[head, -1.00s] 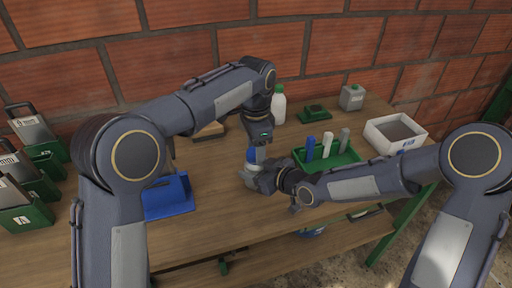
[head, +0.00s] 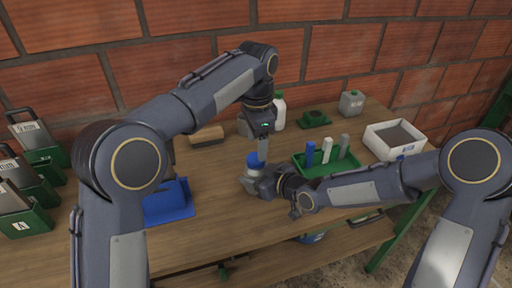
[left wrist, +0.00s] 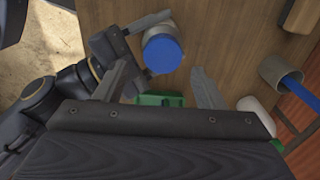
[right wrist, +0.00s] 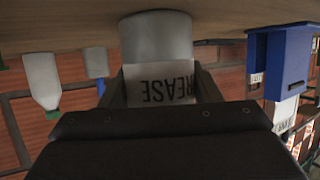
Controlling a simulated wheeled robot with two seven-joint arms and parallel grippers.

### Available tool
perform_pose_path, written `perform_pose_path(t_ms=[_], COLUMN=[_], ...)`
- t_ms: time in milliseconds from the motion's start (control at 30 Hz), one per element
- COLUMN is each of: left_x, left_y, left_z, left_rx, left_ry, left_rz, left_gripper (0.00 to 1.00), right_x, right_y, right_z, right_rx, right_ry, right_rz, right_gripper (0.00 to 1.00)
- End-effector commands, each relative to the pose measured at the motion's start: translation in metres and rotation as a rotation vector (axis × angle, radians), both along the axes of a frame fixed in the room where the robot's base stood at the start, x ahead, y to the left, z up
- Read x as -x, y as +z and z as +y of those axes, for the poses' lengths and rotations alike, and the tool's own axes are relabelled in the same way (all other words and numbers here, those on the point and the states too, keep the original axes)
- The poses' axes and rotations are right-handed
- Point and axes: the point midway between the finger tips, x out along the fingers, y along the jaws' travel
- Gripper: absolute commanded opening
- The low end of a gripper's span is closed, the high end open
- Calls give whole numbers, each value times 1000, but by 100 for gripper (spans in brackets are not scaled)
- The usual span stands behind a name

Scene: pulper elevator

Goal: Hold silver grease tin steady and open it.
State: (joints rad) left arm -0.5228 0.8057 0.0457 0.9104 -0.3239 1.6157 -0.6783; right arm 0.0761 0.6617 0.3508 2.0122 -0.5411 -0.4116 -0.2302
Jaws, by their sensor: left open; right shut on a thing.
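The silver grease tin (head: 252,180) stands on the wooden bench with its blue lid (head: 258,161) on top. In the right wrist view its label reads GREASE (right wrist: 158,85), upside down. My left gripper (head: 262,155) is open and empty, pointing down just above the lid. In the left wrist view the blue lid (left wrist: 163,54) lies beyond the spread fingers, not between their tips.
A green tray (head: 335,168) with upright blue, white and grey pieces stands right of the tin. A white bin (head: 395,138) is farther right. A blue holder (head: 170,200) stands to the left. A wooden block (head: 207,136) and a white bottle (head: 280,110) are behind.

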Motion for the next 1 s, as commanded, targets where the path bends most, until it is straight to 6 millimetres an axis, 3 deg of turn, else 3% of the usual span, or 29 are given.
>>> perform_pose_path(t_ms=[467,1000], left_x=[-2,-2], left_y=[31,-38], left_z=[0,1], left_rx=[-3,-4], left_ry=[-382,-398], left_rz=[-1,0], left_gripper=[63,63], right_x=[1,1], right_y=[0,0], right_z=[1,1], right_rx=[1,0], right_ry=[3,3], right_rz=[1,0], right_gripper=[0,0])
